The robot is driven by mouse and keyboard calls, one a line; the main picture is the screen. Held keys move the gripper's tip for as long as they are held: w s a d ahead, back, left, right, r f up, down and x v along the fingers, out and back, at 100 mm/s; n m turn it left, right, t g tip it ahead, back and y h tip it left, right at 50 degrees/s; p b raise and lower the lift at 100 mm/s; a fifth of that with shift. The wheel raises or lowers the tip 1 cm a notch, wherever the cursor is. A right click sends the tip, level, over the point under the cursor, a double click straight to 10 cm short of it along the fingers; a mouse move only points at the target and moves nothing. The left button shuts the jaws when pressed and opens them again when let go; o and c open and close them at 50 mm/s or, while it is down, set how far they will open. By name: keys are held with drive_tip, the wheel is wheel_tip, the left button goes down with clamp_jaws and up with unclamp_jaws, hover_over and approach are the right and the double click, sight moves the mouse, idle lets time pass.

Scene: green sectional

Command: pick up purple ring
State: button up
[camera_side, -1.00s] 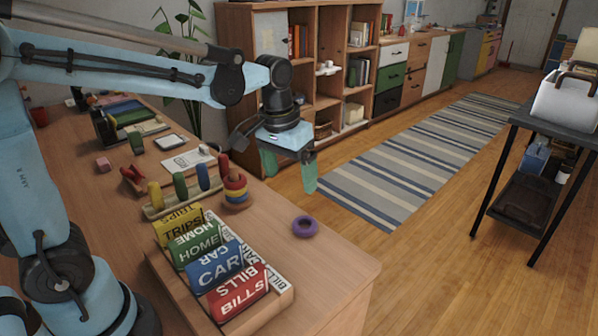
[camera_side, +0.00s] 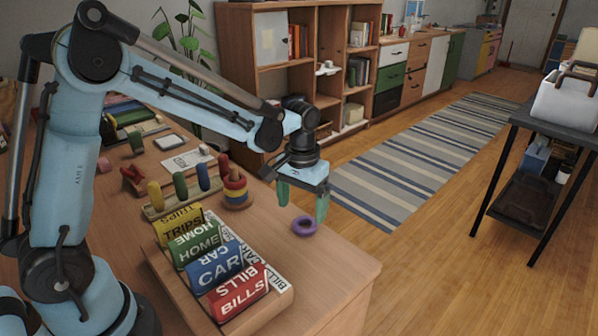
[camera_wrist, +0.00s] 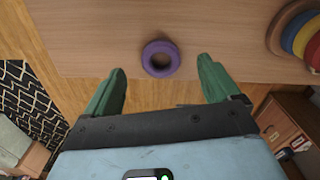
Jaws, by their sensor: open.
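The purple ring (camera_side: 304,226) lies flat on the wooden desk near its right edge. My gripper (camera_side: 303,204) is just above it, pointing down, with green fingers apart and nothing between them. In the wrist view the purple ring (camera_wrist: 160,58) shows whole, with its hole visible, centred sideways between the two fingertips of my gripper (camera_wrist: 162,70) and slightly beyond them. The fingers do not appear to touch the ring.
A ring stack (camera_side: 236,190) with red, yellow and blue rings stands left of the purple ring. A wooden tray (camera_side: 284,297) of coloured labelled blocks is at the front. Upright coloured pieces (camera_side: 180,185) stand farther left. The desk (camera_side: 335,262) is bare around the ring.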

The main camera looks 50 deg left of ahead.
sight(303, 219)
drive_tip(key=shift+w+f, duration=0.15)
drive_tip(key=shift+f, duration=1.15)
drive_tip(key=shift+w+f, duration=0.1)
drive_tip(key=shift+f, duration=1.15)
drive_tip(key=shift+c, duration=0.4)
drive_tip(key=c, duration=1)
drive_tip(key=shift+r, duration=0.1)
drive_tip(key=shift+c, duration=0.2)
